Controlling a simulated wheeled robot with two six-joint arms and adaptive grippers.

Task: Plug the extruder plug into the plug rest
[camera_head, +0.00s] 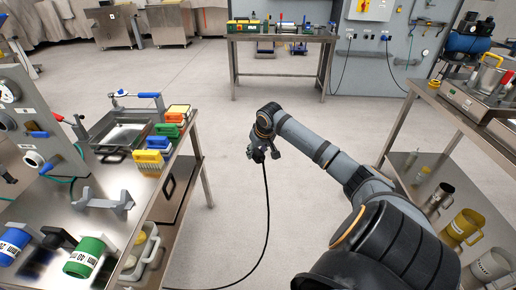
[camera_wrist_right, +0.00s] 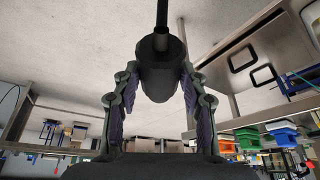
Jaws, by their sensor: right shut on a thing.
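My right gripper (camera_head: 262,153) is held out over the open floor in the middle of the head view. It is shut on the dark extruder plug (camera_wrist_right: 160,75), which sits between its two fingers in the right wrist view. A black cable (camera_head: 267,215) runs from the plug down to the floor and curves to the left. The plug is small and dark in the head view, partly hidden by the fingers. I cannot tell which thing is the plug rest. My left gripper is not in view.
A steel table (camera_head: 120,222) at left holds a tray (camera_head: 122,137), colored brushes, a grey bracket (camera_head: 104,203) and green and blue rolls. A right table (camera_head: 460,112) bears equipment above a shelf with jugs.

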